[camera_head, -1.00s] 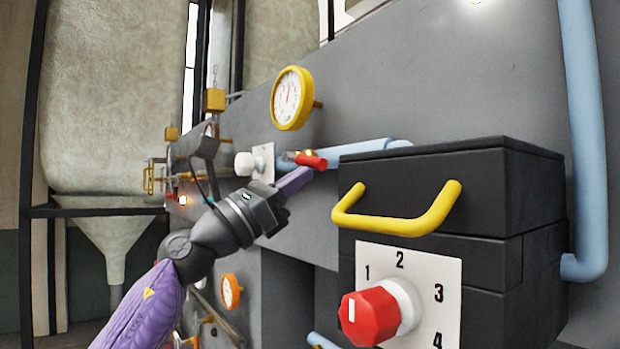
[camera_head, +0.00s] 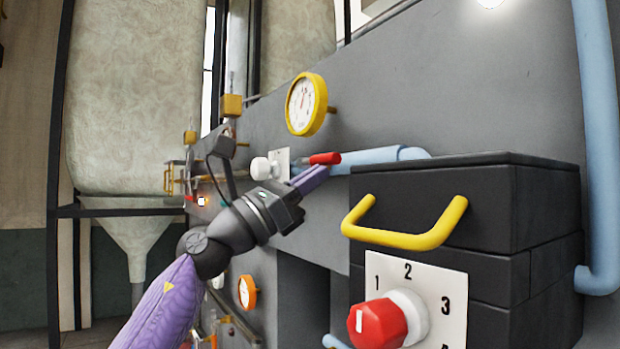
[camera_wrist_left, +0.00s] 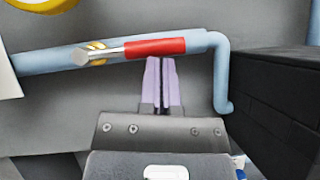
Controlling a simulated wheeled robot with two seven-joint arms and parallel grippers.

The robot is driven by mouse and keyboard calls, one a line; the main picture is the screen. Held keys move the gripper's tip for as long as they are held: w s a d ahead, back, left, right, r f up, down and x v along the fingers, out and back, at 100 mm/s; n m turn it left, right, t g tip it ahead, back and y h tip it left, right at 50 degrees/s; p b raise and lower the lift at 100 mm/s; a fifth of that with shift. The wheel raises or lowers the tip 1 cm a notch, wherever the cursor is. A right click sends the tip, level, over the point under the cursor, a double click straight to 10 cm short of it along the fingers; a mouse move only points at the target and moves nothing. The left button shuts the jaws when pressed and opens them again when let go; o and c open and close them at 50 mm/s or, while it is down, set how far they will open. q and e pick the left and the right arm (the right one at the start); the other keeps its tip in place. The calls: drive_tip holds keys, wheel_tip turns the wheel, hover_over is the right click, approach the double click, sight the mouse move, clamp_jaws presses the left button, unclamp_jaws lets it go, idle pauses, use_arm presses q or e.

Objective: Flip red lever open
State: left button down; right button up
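The red lever (camera_head: 325,158) sits on the pale blue pipe (camera_head: 375,159) at the grey machine wall. In the left wrist view, its red handle (camera_wrist_left: 155,47) lies nearly along the pipe, with a metal stem and brass-coloured fitting (camera_wrist_left: 97,52) at its left. My left gripper (camera_head: 318,172) is just below the handle. Its two purple fingers (camera_wrist_left: 162,62) are together with only a thin dark line between them. Their tips reach close under the handle's lower edge; I cannot tell whether they touch it. The handle is not between the fingers. My right gripper is not in view.
A white knob (camera_head: 262,168) and yellow-rimmed gauge (camera_head: 305,104) are on the wall near the lever. A black box (camera_head: 480,200) with a yellow handle (camera_head: 405,238) and a red dial (camera_head: 378,325) stands close to the right of the gripper.

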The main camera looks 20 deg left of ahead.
use_arm(q)
drive_tip(key=s+a+f+b, duration=0.5)
drive_tip(key=s+f+b, duration=0.2)
drive_tip(key=f+b, duration=0.2)
drive_tip(key=shift+s+a+f, duration=0.15)
drive_tip(key=shift+a+f, duration=0.1)
